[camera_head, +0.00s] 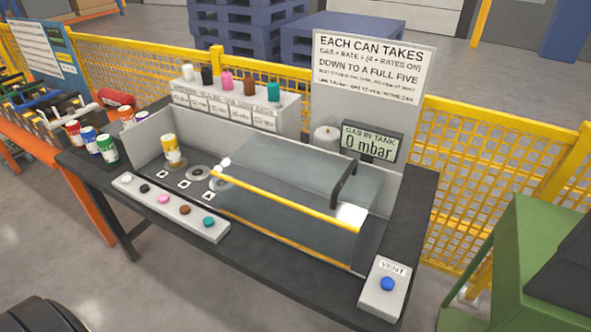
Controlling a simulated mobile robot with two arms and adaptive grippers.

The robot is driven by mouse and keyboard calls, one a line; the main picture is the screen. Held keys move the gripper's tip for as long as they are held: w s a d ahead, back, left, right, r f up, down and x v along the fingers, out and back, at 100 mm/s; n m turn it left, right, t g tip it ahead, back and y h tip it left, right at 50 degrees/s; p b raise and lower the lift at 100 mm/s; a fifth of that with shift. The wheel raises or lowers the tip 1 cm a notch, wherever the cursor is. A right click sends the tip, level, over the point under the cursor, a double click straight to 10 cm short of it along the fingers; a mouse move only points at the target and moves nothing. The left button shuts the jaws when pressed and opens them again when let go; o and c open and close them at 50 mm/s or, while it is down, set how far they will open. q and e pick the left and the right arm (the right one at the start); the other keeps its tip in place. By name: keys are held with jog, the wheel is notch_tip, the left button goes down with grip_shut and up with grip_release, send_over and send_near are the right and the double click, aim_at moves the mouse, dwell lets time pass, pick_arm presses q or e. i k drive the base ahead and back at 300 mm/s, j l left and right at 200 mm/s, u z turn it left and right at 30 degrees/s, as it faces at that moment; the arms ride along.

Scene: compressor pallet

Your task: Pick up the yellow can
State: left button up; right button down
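The yellow can (171,150) is upright inside the grey open-topped bench unit, near its left end. It has a white label band and a white top, and it stands on a round pad. Neither of my grippers shows in the head view. Another can behind the unit's left wall is mostly hidden.
A clear cover (290,170) with yellow edges and a dark handle (343,184) spans the unit's right part. A button strip (170,208) runs along the front. A vent box (385,288) is at right. The display (370,142) reads 0 mbar. Yellow fence (480,150) stands behind.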

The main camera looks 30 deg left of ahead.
aim_at(170, 145)
jog(key=u, duration=1.7)
jog(key=i+j+z, duration=0.25)
jog(key=z, duration=0.2)
jog(key=i+j+z, duration=0.15)
jog(key=j+z, duration=0.3)
jog(key=l, duration=0.1)
